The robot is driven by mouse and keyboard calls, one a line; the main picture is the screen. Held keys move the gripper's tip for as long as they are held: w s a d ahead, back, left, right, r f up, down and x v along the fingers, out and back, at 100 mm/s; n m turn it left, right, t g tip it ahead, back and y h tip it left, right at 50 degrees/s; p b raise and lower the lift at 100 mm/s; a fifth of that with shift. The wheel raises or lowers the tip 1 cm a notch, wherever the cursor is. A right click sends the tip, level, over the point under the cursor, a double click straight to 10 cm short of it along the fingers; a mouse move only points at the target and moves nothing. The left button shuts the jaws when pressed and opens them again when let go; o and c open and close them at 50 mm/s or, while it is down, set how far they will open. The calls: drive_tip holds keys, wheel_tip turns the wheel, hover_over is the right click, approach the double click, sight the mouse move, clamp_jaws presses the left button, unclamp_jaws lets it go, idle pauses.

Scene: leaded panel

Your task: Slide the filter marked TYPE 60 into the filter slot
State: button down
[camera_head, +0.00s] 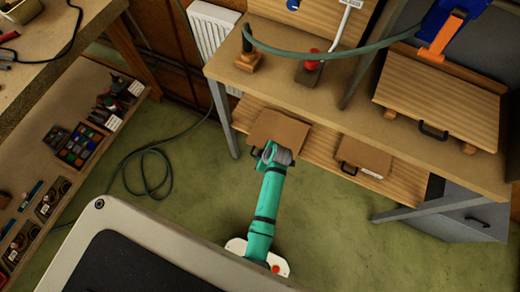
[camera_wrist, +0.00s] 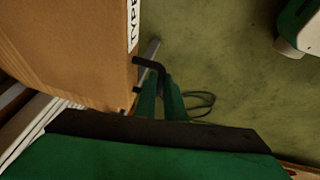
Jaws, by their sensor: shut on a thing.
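A brown box-like filter (camera_wrist: 70,45) fills the upper left of the wrist view. It has a white label (camera_wrist: 132,20) reading TYPE; the number is out of view. A black bar handle (camera_wrist: 152,66) stands out from its edge. My gripper (camera_wrist: 160,92) is shut on this handle, with its green fingers seen from behind. In the head view this brown filter (camera_head: 283,129) is at the left of the bench's lower shelf, just beyond my wrist. A second brown filter (camera_head: 362,154) with a black handle lies to its right. I cannot make out the filter slot.
The workbench (camera_head: 330,90) carries a wooden board with a handle (camera_head: 440,105), a red-topped tool (camera_head: 310,68) and a hanging hose (camera_head: 350,52). A grey cabinet (camera_head: 465,220) stands at right. Green floor (camera_head: 190,190) is open at left, with a coiled hose (camera_head: 150,170).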

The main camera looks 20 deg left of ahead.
drive_tip(key=shift+s, duration=0.9)
drive_tip(key=c, duration=1.8)
unclamp_jaws()
drive_tip(key=shift+o, duration=0.2)
drive_tip(key=v, duration=1)
drive_tip(key=shift+r, duration=0.35)
drive_tip(key=shift+s+d, duration=0.15)
